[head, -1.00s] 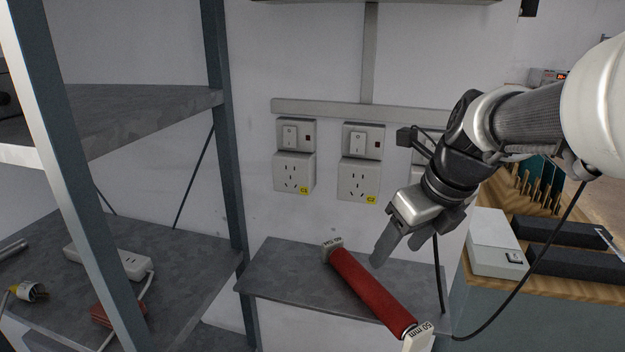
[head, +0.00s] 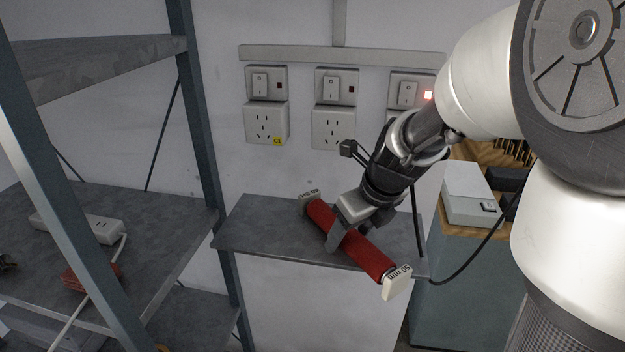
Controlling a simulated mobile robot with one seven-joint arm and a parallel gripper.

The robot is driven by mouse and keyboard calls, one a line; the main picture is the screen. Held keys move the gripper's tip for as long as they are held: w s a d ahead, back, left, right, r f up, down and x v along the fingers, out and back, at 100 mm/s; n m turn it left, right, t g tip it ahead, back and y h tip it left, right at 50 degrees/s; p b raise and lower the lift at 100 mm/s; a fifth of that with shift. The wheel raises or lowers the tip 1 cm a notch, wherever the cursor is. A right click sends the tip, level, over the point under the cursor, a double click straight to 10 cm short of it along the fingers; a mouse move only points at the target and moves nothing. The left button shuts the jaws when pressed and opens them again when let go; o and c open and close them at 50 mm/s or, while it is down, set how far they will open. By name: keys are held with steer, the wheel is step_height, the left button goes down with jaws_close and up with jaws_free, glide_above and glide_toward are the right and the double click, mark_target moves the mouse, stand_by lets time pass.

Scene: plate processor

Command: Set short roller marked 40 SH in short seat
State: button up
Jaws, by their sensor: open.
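A red roller (head: 368,253) lies slantwise on a small grey shelf (head: 250,225) below the wall sockets. The far left end piece (head: 308,196) also has lettering, too small to read surely. I cannot make out a "40 SH" mark or a short seat. My gripper (head: 356,231) is open at the roller's middle, pointing down. One finger shows in front of the red body; the other is largely hidden, so I cannot tell whether they touch it.
A metal rack (head: 197,130) with grey shelves stands on the left, holding a white power strip (head: 105,228) and a red block (head: 92,277). A pale box (head: 470,194) sits on the bench at right. A black cable (head: 470,268) hangs nearby.

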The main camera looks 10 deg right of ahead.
steer(key=shift+f, duration=0.15)
steer(key=shift+w, duration=0.1)
jaws_close()
steer(key=shift+r+p, duration=0.35)
